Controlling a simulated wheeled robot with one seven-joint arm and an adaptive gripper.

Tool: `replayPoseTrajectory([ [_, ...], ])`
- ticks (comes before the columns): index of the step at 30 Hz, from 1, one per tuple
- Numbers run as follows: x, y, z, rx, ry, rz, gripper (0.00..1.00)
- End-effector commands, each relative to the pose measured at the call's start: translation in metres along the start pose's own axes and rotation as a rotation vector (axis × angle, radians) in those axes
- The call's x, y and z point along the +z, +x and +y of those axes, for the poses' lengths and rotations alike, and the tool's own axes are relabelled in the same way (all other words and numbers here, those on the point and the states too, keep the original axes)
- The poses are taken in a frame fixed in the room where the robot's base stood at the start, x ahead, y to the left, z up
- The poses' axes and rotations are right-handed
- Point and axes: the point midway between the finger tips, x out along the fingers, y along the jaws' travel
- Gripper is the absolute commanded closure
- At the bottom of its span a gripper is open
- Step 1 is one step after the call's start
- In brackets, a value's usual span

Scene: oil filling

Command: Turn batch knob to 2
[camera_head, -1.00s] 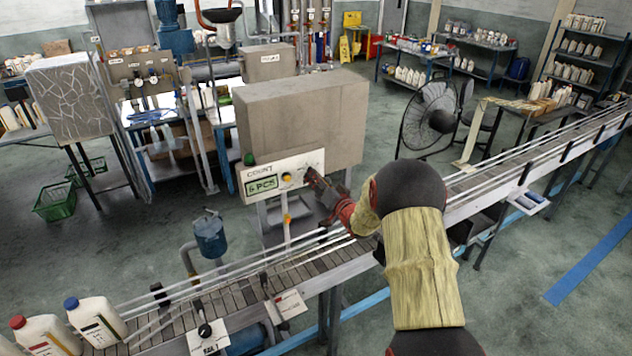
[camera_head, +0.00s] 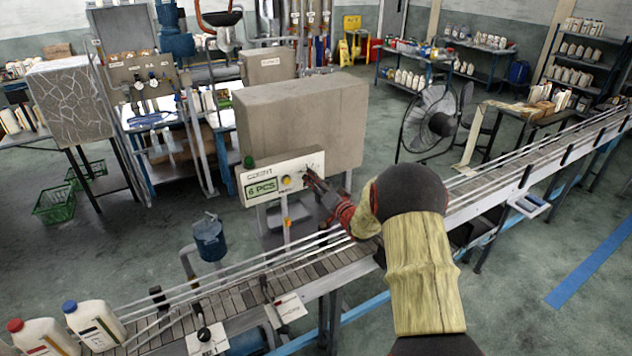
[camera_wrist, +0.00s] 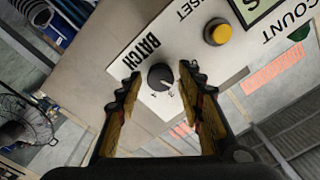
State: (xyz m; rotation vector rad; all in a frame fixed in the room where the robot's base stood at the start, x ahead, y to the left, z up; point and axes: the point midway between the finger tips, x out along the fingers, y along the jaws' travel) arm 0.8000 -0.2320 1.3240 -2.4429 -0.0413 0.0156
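The batch knob (camera_wrist: 160,78) is a small dark round dial with a pale pointer mark, on a white panel under the word BATCH in the wrist view. The picture there is rotated, and the scale numbers are too small to read surely. My gripper (camera_wrist: 158,85) is open, its two fingers on either side of the knob with gaps, not visibly touching it. In the head view my gripper (camera_head: 311,178) is at the right end of the white control panel (camera_head: 268,194), hiding most of the knob area. The panel's display (camera_head: 262,187) reads 6 PCS.
A yellow button (camera_wrist: 217,32) sits beside the knob on the panel. A large grey box (camera_head: 300,125) stands directly behind the panel. The conveyor (camera_head: 330,263) runs in front, with white bottles (camera_head: 95,322) at its left end.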

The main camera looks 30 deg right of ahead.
Motion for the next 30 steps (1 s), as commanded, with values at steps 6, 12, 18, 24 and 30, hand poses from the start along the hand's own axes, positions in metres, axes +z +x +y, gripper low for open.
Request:
replayPoseTrajectory([
  [6, 0.000, 0.000, 0.000, 0.000, 0.000, 0.000, 0.55],
  [12, 0.000, -0.002, 0.000, 0.000, 0.000, 0.000, 0.55],
  [18, -0.001, -0.024, 0.000, 0.001, 0.000, 0.000, 0.55],
  [24, -0.001, -0.066, 0.000, 0.001, 0.001, 0.002, 0.55],
  [30, -0.001, -0.100, 0.001, 0.002, -0.001, 0.001, 0.55],
])
